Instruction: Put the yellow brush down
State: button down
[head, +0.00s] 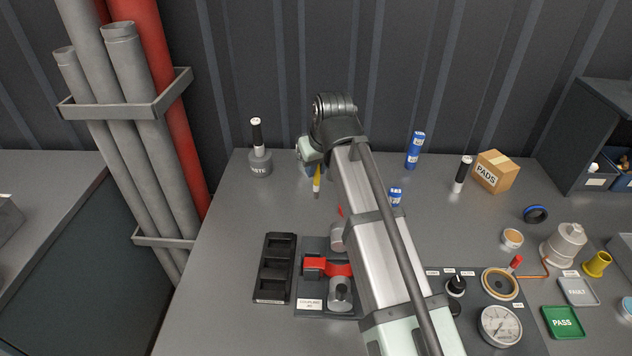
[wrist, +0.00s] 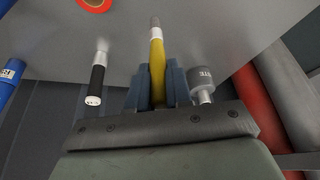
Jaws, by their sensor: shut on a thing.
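The yellow brush (head: 317,181) hangs upright below my gripper (head: 314,166) at the back of the grey bench, tip down. In the wrist view the brush (wrist: 157,62) sits between the two blue fingers of my gripper (wrist: 157,86), which are shut on its handle. Its pale ferrule and dark tip point away from the fingers, toward the bench top. I cannot tell whether the tip touches the bench. My arm hides part of the bench to the right of the brush.
Blue cans (head: 414,151), a black-and-white cylinder (head: 462,174) and a PADS box (head: 494,171) stand right. A black tray (head: 274,268) and red-clamped fixture (head: 328,267) lie nearer. Bench between pot and tray is clear.

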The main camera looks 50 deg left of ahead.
aim_at(317, 176)
jog(key=shift+f, duration=2.15)
jog(key=shift+f, duration=0.1)
jog(key=c, duration=1)
grip_release()
jog(key=v, duration=1.2)
